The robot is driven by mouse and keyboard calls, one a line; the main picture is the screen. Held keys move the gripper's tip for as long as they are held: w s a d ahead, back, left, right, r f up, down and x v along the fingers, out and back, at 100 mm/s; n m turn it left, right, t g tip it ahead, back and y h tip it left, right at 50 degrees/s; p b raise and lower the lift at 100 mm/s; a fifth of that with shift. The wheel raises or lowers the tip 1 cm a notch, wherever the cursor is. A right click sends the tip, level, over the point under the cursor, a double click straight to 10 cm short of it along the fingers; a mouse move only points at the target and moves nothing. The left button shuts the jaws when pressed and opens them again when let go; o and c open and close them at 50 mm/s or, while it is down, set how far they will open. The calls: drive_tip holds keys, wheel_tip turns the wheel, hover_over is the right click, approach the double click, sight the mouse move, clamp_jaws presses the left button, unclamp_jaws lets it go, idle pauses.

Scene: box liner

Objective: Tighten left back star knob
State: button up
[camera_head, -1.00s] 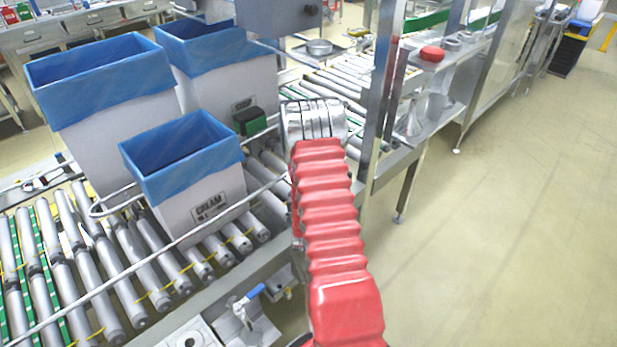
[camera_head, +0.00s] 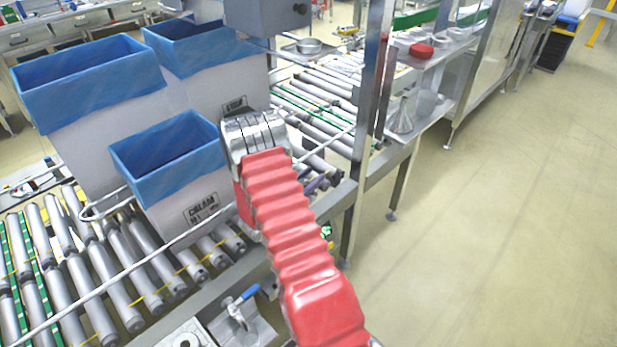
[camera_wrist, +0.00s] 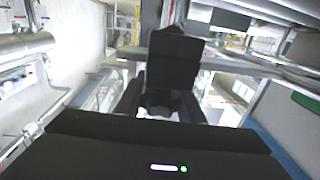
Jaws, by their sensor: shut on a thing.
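My gripper (camera_wrist: 168,108) shows dark in the wrist view, beyond its black body with a small white light and a green light. It is shut on a dark thing, whose outline is hard to separate from the fingers. In the head view my red-sleeved arm and silver wrist reach toward the right side of the roller conveyor, and they hide the gripper. I cannot make out the left back star knob in either view.
Blue-lined cream boxes, a near one (camera_head: 183,190), a left one (camera_head: 100,120) and a back one (camera_head: 215,75), stand on the roller conveyor (camera_head: 100,275). A metal guide rail (camera_head: 130,285) runs in front. A steel post (camera_head: 372,120) stands right of my wrist. Floor at right is clear.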

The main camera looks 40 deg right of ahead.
drive_tip(key=m+g, duration=0.2)
drive_tip(key=s+m+g, duration=0.1)
drive_tip(key=g, duration=0.2)
drive_tip(key=shift+m+g, duration=0.3)
drive_tip(key=shift+m, duration=0.1)
drive_tip(key=shift+s+a+m+g+y, duration=0.1)
drive_tip(key=shift+s+m+g+y, duration=0.2)
drive_tip(key=shift+m+g, duration=0.45)
drive_tip(key=shift+s+a+m+g+y, duration=0.15)
drive_tip(key=shift+m+g+y, duration=0.25)
drive_tip(key=shift+g, duration=0.65)
drive_tip(key=shift+s+d+m+g+y, duration=0.1)
drive_tip(key=shift+s+m+g+y, duration=0.2)
drive_tip(key=shift+m+g, duration=0.5)
drive_tip(key=shift+a, duration=0.1)
drive_tip(key=o, duration=1.1)
drive_tip(key=shift+c, duration=0.2)
drive_tip(key=shift+r, duration=0.2)
wheel_tip(320, 180, up, 10)
drive_tip(key=shift+f, duration=0.2)
